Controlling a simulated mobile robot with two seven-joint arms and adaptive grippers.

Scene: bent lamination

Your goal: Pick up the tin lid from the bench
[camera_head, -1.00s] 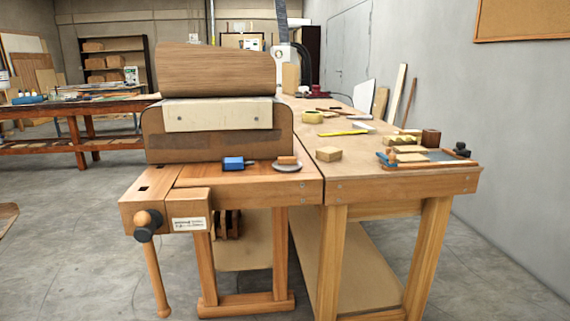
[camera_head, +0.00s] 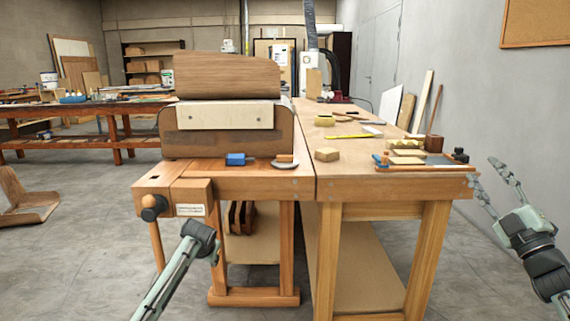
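The tin lid (camera_head: 286,165) is a thin grey disc lying flat on the front right part of the wooden bench (camera_head: 236,185). A small brown block (camera_head: 285,158) sits on it and hides part of its top. My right gripper (camera_head: 482,169) is at the right edge of the view, beyond the right-hand table and far from the lid. Its two fingers are spread apart with nothing between them. My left arm (camera_head: 170,280) comes in from below, in front of the bench and under the level of its top; I see no gripper fingers on it.
A blue tool (camera_head: 237,159) lies left of the lid. Behind stands a curved wooden form with a cream strip (camera_head: 225,115). A wooden block (camera_head: 327,154) is on the right-hand table (camera_head: 350,187). A vise handle (camera_head: 152,208) juts from the bench front.

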